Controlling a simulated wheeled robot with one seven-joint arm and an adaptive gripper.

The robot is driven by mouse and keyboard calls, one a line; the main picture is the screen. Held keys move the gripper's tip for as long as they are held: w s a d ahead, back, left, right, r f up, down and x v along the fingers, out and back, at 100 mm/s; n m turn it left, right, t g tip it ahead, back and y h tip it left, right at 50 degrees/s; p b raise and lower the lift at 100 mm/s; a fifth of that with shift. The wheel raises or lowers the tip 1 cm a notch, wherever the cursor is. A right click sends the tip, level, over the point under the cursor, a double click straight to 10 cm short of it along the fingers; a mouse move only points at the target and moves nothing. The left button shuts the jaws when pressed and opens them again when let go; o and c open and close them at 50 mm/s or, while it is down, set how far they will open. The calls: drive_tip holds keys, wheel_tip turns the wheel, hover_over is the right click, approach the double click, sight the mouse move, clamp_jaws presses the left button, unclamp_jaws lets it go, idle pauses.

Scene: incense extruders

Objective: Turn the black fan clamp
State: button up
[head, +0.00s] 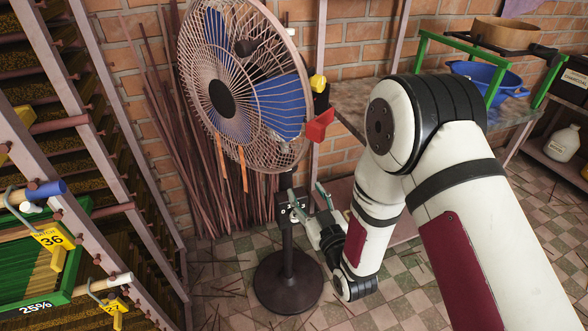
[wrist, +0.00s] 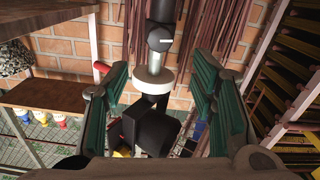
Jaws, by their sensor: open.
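The black fan clamp (head: 291,209) sits on the dark upright pole of a standing fan (head: 238,90), below the fan head in the head view. My gripper (head: 306,194) is at the clamp, with one teal finger seen close to it and the other to its right. In the wrist view my gripper (wrist: 155,88) has its two teal fingers wide apart, with a dark blocky part (wrist: 150,128), seemingly the clamp, between them. A pale round collar (wrist: 153,83) and the pole lie beyond. I cannot tell whether either finger touches the clamp.
The fan's round base (head: 287,282) stands on the tiled floor. A rack with a green tray (head: 60,290) is at left. A bundle of sticks (head: 185,135) leans on the brick wall behind. A blue basin (head: 488,78) is on the bench at right.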

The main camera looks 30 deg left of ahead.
sight(291, 168)
drive_tip(key=b+x, duration=0.1)
drive_tip(key=x, duration=1)
drive_tip(key=shift+w, duration=0.1)
drive_tip(key=c, duration=1.1)
